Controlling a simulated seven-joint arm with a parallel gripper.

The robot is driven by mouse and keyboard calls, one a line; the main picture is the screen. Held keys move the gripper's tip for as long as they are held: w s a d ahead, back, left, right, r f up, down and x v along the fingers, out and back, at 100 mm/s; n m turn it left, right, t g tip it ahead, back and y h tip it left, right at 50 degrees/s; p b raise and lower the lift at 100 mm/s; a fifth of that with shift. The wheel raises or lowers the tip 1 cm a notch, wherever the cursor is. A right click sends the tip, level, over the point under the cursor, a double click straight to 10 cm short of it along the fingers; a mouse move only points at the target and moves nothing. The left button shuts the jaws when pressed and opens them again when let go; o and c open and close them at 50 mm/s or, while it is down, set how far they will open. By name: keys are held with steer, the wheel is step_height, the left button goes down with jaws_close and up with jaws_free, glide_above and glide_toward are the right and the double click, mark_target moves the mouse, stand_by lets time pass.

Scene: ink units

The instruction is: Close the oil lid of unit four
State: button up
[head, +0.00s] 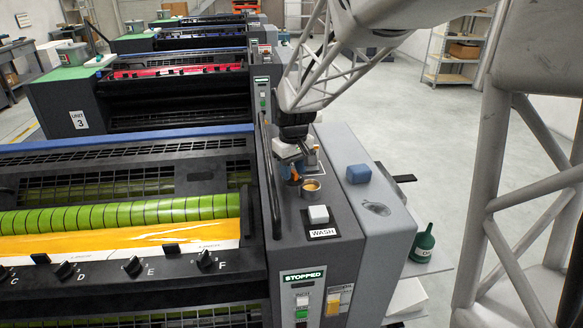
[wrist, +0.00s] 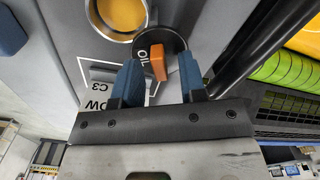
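The oil lid is a black disc (wrist: 174,38) marked OIL with an upright orange tab (wrist: 158,62). It lies beside the round metal oil cup (wrist: 122,12), leaving the cup's amber contents uncovered. The open cup also shows on top of the near unit's grey side housing (head: 311,188) in the head view. My gripper (wrist: 160,60) is open, pointing down at the lid. Its blue fingertips stand on either side of the orange tab, with gaps visible. In the head view my gripper (head: 291,170) is just behind and left of the cup, and mostly hides the lid.
A white WASH button (head: 318,214) is in front of the cup. A blue block (head: 358,174) sits right of it. A black rail (head: 269,170) runs along the left. A green bottle (head: 423,243) stands lower right. A machine marked Unit 3 (head: 79,119) is behind.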

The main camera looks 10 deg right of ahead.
steer(key=shift+f, duration=0.1)
jaws_close()
